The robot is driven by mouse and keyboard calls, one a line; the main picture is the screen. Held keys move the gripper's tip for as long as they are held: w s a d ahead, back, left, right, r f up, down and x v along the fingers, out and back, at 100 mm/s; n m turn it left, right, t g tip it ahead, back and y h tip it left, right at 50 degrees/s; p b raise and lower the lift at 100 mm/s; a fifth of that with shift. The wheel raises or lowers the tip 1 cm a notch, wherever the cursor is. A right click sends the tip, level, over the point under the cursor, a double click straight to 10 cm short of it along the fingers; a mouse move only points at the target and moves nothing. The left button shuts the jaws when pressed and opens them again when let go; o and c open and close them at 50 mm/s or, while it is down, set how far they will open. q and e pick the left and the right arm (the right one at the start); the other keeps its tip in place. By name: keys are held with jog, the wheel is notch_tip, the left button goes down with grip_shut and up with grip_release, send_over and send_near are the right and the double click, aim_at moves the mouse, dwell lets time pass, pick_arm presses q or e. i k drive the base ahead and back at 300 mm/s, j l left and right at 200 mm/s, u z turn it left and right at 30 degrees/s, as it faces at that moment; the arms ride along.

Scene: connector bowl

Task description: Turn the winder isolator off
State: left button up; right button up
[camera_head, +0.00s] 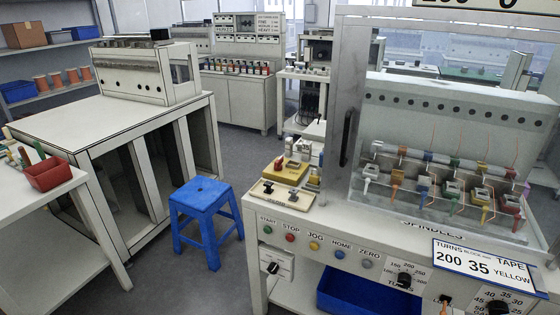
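The winder (440,150) stands at the right, a pale bench machine with a clear guard over a row of coloured spindles. On the left end of its front is a small white box with a black rotary knob (273,268), which looks like the isolator. The lettering on this box is too small to read, and I cannot tell which position the knob is in. Neither of my grippers is in view, and nothing touches the knob.
A row of START, STOP, JOG, HOME and ZERO buttons (314,246) sits above and right of the knob. A blue stool (200,212) stands on the floor left of the winder. A blue bin (365,290) sits under it. Grey floor (195,280) is clear in front of the stool.

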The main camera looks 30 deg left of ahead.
aim_at(278, 166)
jog(key=i+j, duration=0.15)
jog(key=j, duration=0.25)
jog(key=i+j+u, duration=0.1)
jog(key=j, duration=0.35)
jog(key=i+j, duration=0.15)
jog(key=j, duration=0.25)
jog(key=i+j+u, duration=0.15)
jog(key=j, duration=0.25)
jog(key=i+j, duration=0.15)
jog(key=j, duration=0.25)
jog(key=i+j+u, duration=0.1)
jog(key=j, duration=0.25)
jog(key=i+j, duration=0.25)
jog(key=j, duration=0.15)
jog(key=i+j+u, duration=0.1)
jog(key=j, duration=0.25)
jog(key=i, duration=0.1)
